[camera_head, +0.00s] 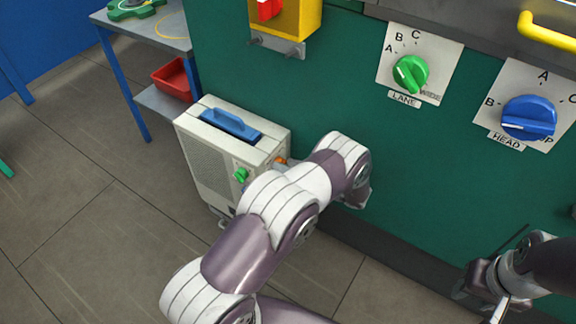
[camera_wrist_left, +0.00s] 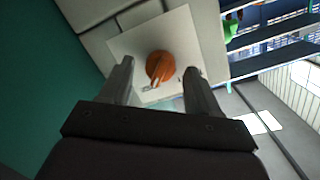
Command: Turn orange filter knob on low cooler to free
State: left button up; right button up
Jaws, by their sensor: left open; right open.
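The low cooler (camera_head: 205,165) is a pale box with a blue handle, standing on the floor against the green wall. The orange filter knob (camera_wrist_left: 160,67) sits on a white plate (camera_wrist_left: 190,35) in the left wrist view. In the head view only a bit of the orange knob (camera_head: 281,160) shows beside my left arm. My left gripper (camera_wrist_left: 157,68) is open, with its fingertips on either side of the knob; I cannot tell whether they touch it. My left gripper is mostly hidden by its arm in the head view. My right gripper (camera_head: 478,300) is open and empty at the lower right.
A green knob (camera_head: 241,175) is on the cooler's front. The wall above carries a green LANE knob (camera_head: 410,74), a blue HEAD knob (camera_head: 529,118) and a yellow box (camera_head: 290,18). A table with a red bin (camera_head: 172,78) stands left. The floor at left is clear.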

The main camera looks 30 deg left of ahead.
pick_arm(q)
jog(key=s+d+r+p, duration=0.1)
jog(key=d, duration=1.1)
jog(key=shift+d+r, duration=0.25)
jog(key=shift+r, duration=0.05)
